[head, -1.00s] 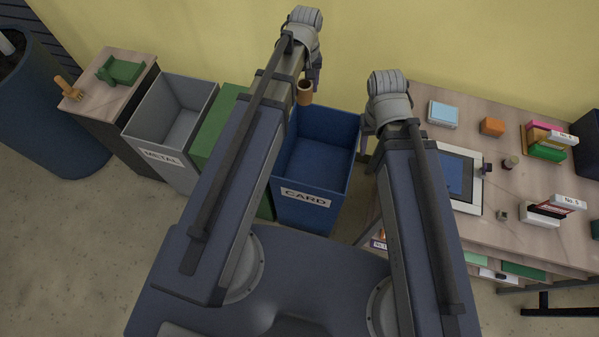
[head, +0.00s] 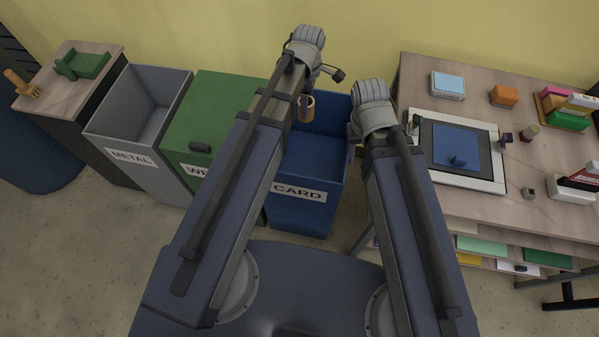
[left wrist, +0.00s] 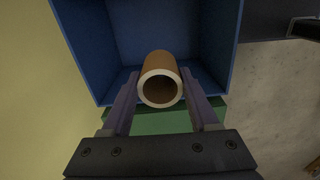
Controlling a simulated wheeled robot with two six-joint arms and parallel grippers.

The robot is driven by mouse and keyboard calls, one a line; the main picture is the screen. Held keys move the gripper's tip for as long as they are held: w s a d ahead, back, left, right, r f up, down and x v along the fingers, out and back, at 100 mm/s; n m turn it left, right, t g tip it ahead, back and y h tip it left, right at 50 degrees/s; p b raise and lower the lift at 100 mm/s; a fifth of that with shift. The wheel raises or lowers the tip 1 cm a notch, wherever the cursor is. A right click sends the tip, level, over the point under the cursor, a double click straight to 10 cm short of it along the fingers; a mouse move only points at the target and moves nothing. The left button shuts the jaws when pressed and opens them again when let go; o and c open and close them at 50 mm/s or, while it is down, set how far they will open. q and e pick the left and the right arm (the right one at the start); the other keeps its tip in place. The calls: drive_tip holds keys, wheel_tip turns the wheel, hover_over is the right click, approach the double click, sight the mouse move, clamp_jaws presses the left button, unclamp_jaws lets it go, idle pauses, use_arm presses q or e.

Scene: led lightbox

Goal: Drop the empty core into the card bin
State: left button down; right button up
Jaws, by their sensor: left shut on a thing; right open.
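The empty core (head: 306,108), a brown hollow tube with a pale end, is held by my left gripper (left wrist: 160,80). In the left wrist view the core (left wrist: 159,66) sits between the two purple fingers, its open end facing the camera. It is over the opening of the blue card bin (head: 298,192), near its back left part; the bin's walls (left wrist: 80,45) surround it in the wrist view. My right gripper (head: 353,134) is right of the bin, mostly hidden behind its wrist; it is open, and I see nothing in it.
A green lidded bin (head: 225,108) stands left of the card bin, partly behind my left arm. A grey metal bin (head: 122,130) is further left, beside a small cabinet (head: 60,95). A workbench (head: 480,90) with a framed panel (head: 455,150) and small boxes stands right.

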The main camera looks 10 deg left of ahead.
use_arm(q)
wheel_tip(320, 180, down, 6)
drive_tip(key=b, duration=0.6)
drive_tip(key=shift+c, duration=0.3)
unclamp_jaws()
drive_tip(key=shift+r, duration=0.2)
wheel_tip(320, 180, up, 8)
drive_tip(key=p, duration=0.8)
drive_tip(key=shift+f, duration=0.25)
